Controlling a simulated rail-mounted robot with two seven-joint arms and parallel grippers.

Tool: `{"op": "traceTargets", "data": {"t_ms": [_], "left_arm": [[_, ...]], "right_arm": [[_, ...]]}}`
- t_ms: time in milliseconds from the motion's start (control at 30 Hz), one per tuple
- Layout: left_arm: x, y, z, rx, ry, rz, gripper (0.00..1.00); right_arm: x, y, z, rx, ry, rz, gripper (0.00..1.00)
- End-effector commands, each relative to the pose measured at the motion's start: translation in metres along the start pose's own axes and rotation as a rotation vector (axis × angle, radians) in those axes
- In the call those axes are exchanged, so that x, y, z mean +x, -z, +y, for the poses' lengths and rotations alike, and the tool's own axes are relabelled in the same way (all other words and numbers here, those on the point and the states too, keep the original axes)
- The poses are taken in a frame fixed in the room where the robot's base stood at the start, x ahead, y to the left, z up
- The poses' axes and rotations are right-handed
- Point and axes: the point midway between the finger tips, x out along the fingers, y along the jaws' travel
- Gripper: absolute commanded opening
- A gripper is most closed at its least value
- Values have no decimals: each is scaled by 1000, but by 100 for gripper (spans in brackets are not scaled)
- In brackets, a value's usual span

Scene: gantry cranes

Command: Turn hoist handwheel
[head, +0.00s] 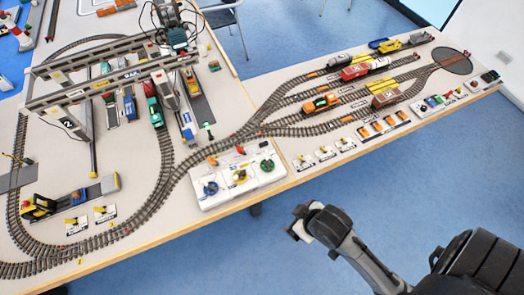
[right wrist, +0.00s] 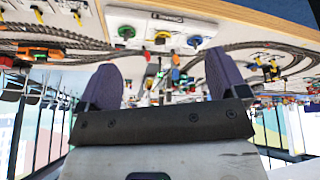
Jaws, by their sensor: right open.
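A white control panel (head: 222,197) stands at the table's front edge. It carries a blue handwheel (head: 210,188), a yellow control (head: 239,177) and a green handwheel (head: 267,165). I cannot read which one is the hoist wheel. The right wrist view shows the green wheel (right wrist: 125,32), yellow control (right wrist: 162,37) and blue wheel (right wrist: 195,41) upside down, beyond the fingers. My right gripper (head: 302,226) is off the table's front edge, apart from the panel; its open, empty fingers (right wrist: 162,75) show in the wrist view. My left gripper is not in view.
Model gantry cranes (head: 100,75) span tracks and vehicles at the left. Several wagons, including an orange one (head: 321,103), stand on sidings at the right. Small lever plates (head: 326,153) line the front edge right of the panel. The blue floor (head: 290,265) before the table is clear.

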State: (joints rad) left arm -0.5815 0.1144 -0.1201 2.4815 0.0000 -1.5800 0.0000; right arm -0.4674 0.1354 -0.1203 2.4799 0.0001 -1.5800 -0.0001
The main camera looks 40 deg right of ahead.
Motion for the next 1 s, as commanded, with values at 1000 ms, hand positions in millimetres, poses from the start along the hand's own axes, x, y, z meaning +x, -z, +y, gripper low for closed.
{"op": "traceTargets", "data": {"t_ms": [1000], "left_arm": [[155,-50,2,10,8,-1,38]], "right_arm": [[167,177,229,545,-42,-21,92]]}}
